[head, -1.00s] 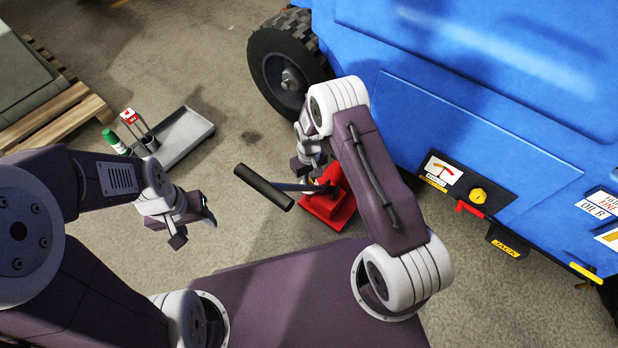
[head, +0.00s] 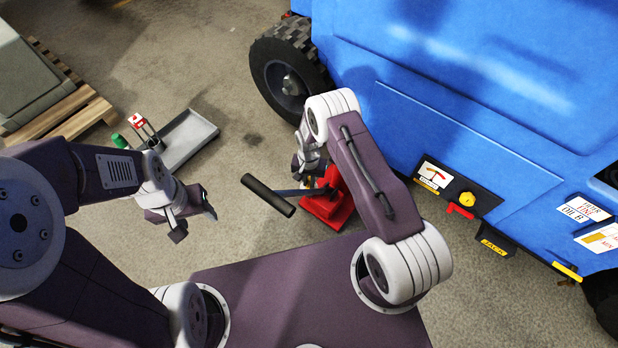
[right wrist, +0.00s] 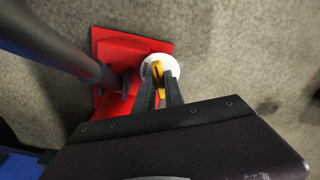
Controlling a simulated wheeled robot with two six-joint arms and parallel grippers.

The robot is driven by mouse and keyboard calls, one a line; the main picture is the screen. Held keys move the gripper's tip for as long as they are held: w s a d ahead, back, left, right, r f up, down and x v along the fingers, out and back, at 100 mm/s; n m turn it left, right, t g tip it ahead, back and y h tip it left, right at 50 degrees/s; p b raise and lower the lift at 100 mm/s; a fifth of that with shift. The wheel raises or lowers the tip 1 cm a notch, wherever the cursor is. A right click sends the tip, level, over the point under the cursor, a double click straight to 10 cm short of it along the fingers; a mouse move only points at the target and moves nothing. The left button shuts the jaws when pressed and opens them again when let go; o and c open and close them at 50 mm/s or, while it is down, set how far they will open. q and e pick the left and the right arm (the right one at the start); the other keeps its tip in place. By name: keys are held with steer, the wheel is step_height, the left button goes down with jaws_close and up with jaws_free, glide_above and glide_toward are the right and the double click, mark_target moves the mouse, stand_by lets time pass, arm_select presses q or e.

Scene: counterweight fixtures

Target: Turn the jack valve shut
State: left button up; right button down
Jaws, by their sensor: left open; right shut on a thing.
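The red jack (head: 330,207) stands on the floor, with its long black-gripped handle (head: 268,195) sticking out to the left. In the right wrist view the red jack base (right wrist: 118,48) shows with a white dial (right wrist: 147,66) and a yellow valve knob (right wrist: 158,72) on it. My right gripper (right wrist: 161,90) is shut on the yellow knob, its two dark fingers on either side. In the head view my right gripper (head: 308,172) is partly hidden by its own arm beside the jack. My left gripper (head: 194,217) is open and empty, left of the handle.
A blue machine (head: 450,90) with a black tyre (head: 288,82) fills the upper right. Its side carries a yellow knob with a red lever (head: 461,210) and a JACK label (head: 494,246). A grey tray (head: 188,140) and a wooden pallet (head: 75,115) lie left.

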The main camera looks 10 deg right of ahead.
mark_target(309, 182)
steer(key=m+p, duration=0.1)
steer(key=m, duration=0.4)
steer(key=shift+p, duration=0.3)
stand_by(0.4)
steer(key=c, duration=1.4)
jaws_free()
steer(key=shift+c, duration=0.2)
step_height(309, 182, up, 9)
steer(key=p, duration=0.6)
steer(key=shift+f, duration=0.1)
